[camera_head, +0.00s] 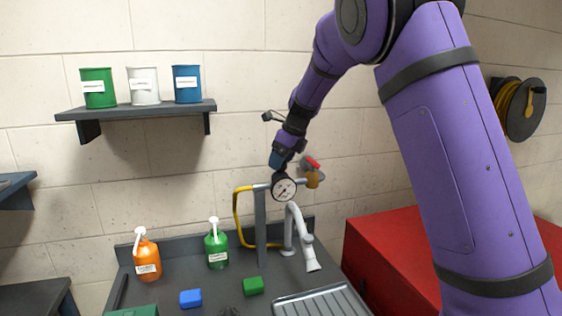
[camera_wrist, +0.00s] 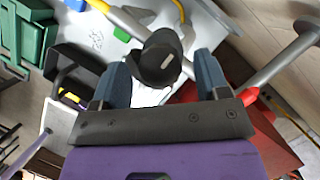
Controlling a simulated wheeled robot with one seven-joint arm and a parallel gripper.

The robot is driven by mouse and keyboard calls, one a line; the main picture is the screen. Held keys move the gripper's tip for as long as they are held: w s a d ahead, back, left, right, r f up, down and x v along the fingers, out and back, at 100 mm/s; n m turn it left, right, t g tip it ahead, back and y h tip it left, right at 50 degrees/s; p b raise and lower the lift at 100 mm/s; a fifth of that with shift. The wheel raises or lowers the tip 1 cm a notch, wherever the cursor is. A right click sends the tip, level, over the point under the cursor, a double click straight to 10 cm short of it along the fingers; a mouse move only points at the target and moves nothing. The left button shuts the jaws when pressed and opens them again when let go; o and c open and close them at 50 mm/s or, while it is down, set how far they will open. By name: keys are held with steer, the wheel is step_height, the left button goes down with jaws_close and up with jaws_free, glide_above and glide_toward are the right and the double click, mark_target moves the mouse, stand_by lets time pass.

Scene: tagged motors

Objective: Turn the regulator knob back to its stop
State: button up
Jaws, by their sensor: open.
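The black regulator knob (camera_wrist: 158,45) with a pale mark on its side shows in the wrist view. My gripper (camera_wrist: 162,68) is open, with one blue-grey finger on each side of the knob. Gaps show between knob and fingers, and contact cannot be made out. In the head view my gripper (camera_head: 279,162) points down just above the round white-faced pressure gauge (camera_head: 285,189). The knob cannot be told apart there. The gauge sits on a pipe at the top of a grey post (camera_head: 260,228).
A red-handled valve (camera_head: 312,163) and brass fitting (camera_head: 313,180) are just right of the gauge. A yellow hose (camera_head: 238,215) loops left, and a white spout (camera_head: 302,235) hangs right. Orange (camera_head: 147,260) and green (camera_head: 216,248) bottles stand on the bench. A red cabinet (camera_head: 375,250) is at right.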

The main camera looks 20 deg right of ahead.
steer(key=shift+w+a+f, duration=0.1)
steer(key=shift+f, duration=0.25)
steer(key=shift+c, duration=0.3)
steer(key=c, duration=0.9)
steer(key=shift+o, duration=0.2)
steer(key=shift+n, duration=0.3)
